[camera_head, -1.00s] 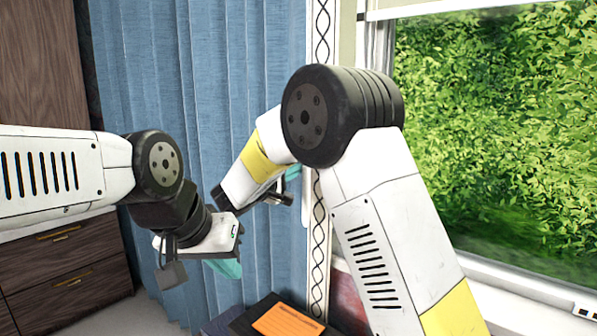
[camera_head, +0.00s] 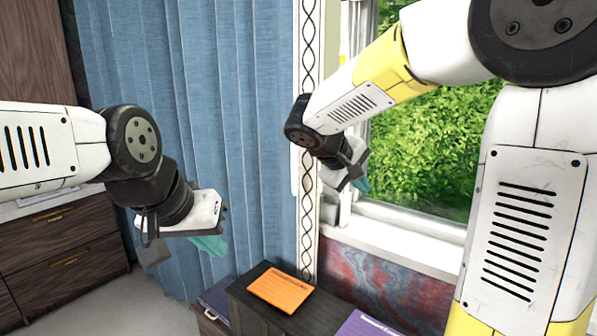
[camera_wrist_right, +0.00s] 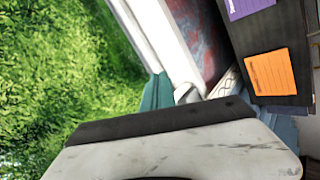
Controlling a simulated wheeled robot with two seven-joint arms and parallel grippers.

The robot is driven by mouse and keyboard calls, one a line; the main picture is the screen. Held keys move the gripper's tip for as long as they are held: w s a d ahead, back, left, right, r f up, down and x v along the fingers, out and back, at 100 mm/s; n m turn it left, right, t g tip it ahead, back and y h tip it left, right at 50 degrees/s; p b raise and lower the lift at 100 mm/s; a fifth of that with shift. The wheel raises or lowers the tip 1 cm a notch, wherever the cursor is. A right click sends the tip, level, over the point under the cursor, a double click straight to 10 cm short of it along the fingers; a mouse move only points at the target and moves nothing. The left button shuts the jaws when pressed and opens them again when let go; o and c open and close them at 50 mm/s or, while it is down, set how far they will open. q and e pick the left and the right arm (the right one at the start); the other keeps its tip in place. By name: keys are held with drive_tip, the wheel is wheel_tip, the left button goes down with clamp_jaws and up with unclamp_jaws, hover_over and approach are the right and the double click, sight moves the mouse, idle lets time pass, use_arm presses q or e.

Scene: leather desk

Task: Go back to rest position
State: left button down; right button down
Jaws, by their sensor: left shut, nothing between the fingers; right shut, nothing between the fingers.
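My left gripper (camera_head: 212,245) shows its teal fingers at the left of the head view, in front of the blue curtain. It is shut and holds nothing. My right gripper (camera_head: 361,184) is farther right, in front of the window and its sill, with a teal fingertip showing below the dark wrist. It is shut and empty too. In the right wrist view a teal finger of the right gripper (camera_wrist_right: 156,92) shows past the edge of the pale gripper body, which hides much of that view. Both grippers hang in the air, apart from the furniture.
A dark cabinet top (camera_head: 250,297) below carries an orange notebook (camera_head: 281,290) and a purple one (camera_head: 368,325). The window sill (camera_head: 400,240) runs along the right. A blue curtain (camera_head: 235,130) hangs behind, and a drawer unit (camera_head: 60,250) stands at left.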

drive_tip(key=s+f+m+y, duration=0.1)
drive_tip(key=s+m+y, duration=0.5)
drive_tip(key=s, duration=1.5)
drive_tip(key=shift+f+y, duration=0.4)
drive_tip(key=shift+y, duration=1.1)
drive_tip(key=shift+a, duration=0.1)
